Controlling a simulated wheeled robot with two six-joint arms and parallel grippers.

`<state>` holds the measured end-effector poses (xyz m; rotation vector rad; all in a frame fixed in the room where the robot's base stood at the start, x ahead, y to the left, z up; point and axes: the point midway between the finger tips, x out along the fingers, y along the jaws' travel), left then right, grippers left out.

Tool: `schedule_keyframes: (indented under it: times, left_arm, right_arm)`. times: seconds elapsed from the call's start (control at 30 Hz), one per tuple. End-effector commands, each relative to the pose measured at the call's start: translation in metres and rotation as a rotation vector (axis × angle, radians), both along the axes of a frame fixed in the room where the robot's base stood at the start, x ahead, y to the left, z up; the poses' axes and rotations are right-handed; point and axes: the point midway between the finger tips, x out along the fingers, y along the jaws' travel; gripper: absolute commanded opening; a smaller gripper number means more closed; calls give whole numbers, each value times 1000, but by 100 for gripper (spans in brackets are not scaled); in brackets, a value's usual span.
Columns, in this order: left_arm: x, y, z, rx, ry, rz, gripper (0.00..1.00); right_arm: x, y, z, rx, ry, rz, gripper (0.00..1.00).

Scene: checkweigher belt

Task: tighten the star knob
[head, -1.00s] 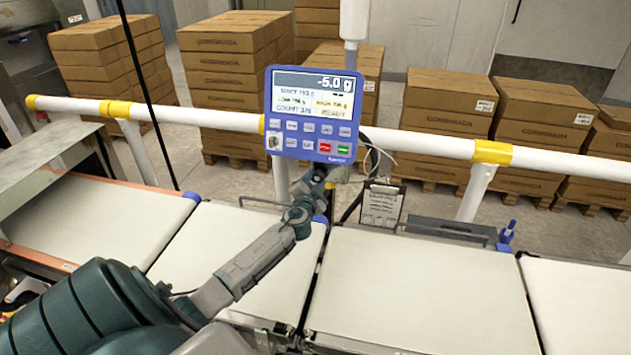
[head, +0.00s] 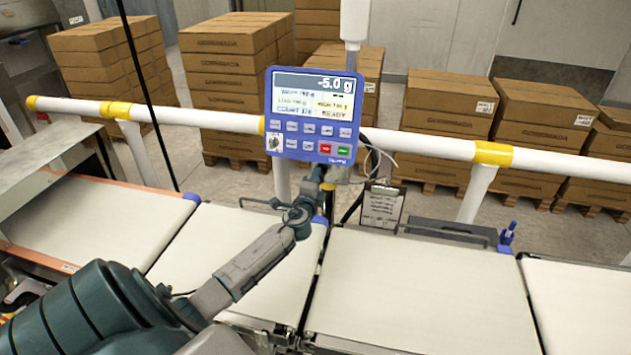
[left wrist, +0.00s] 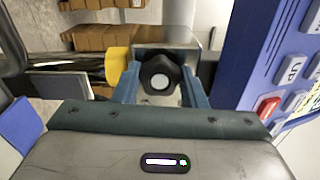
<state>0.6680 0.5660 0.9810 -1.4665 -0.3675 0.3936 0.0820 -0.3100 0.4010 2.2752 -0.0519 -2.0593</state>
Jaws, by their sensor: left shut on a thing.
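The black star knob (left wrist: 160,80) with a pale round centre shows in the left wrist view, between the two blue fingers of my left gripper (left wrist: 161,88). My left gripper is shut on the knob, with one finger on each side. In the head view my left gripper (head: 318,184) is just below the blue display panel (head: 313,115), at the post behind the belts. The knob cannot be made out in the head view. My right gripper is in neither view.
The panel's edge with its keys (left wrist: 290,75) stands close on the right in the left wrist view. A clipboard (head: 382,206) hangs right of the post. White belts (head: 415,290) run below, empty. A white rail (head: 430,146) and stacked cartons (head: 235,85) stand behind.

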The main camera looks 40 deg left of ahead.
Motion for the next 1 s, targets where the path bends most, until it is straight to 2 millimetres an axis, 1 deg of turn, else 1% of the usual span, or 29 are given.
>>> schedule_keyframes:
  times: [0.6,0.8,1.0]
  left_arm:
    - [-1,-1,-1,506,277,-2,15]
    - [-1,-2,-1,642,350,-3,15]
    - [-1,-2,-2,738,402,-4,15]
  right_arm:
    - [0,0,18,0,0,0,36]
    - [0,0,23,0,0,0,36]
    - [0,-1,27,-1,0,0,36]
